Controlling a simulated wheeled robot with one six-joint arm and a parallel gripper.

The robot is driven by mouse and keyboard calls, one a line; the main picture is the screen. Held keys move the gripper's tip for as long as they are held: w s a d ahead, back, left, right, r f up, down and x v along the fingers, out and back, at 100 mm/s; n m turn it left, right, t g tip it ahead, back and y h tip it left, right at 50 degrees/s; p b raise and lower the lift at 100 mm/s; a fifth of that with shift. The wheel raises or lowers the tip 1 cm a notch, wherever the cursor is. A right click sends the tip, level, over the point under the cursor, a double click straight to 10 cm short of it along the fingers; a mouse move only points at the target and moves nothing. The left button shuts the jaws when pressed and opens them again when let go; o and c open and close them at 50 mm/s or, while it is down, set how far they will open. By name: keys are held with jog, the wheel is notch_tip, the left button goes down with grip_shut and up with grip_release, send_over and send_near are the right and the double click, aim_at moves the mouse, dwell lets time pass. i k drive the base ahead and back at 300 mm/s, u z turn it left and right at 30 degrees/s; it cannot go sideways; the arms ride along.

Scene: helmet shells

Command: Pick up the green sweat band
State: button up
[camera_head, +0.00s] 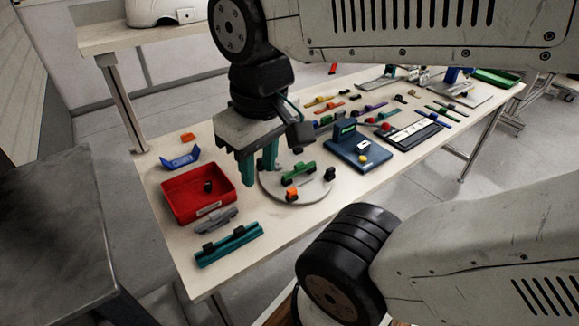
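A green curved band (299,173), the likeliest sweat band, lies on a round grey plate (311,196) on the workbench. A dark piece and an orange piece sit near it on the plate. My gripper (259,171) points down with two teal fingers spread apart. It is above the left edge of the plate, to the left of the green band. I see nothing between the fingers. Whether the fingertips touch the plate or table cannot be told.
A red tray (222,206) with a dark piece in it lies left of the plate. A grey part (211,221) and a teal part (229,246) lie in front. A blue box (352,155) stands right of the plate. Several coloured pieces lie farther back.

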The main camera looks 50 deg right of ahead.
aim_at(299, 168)
jog(key=z, duration=1.45)
jog(key=k, duration=0.65)
jog(key=z, duration=0.15)
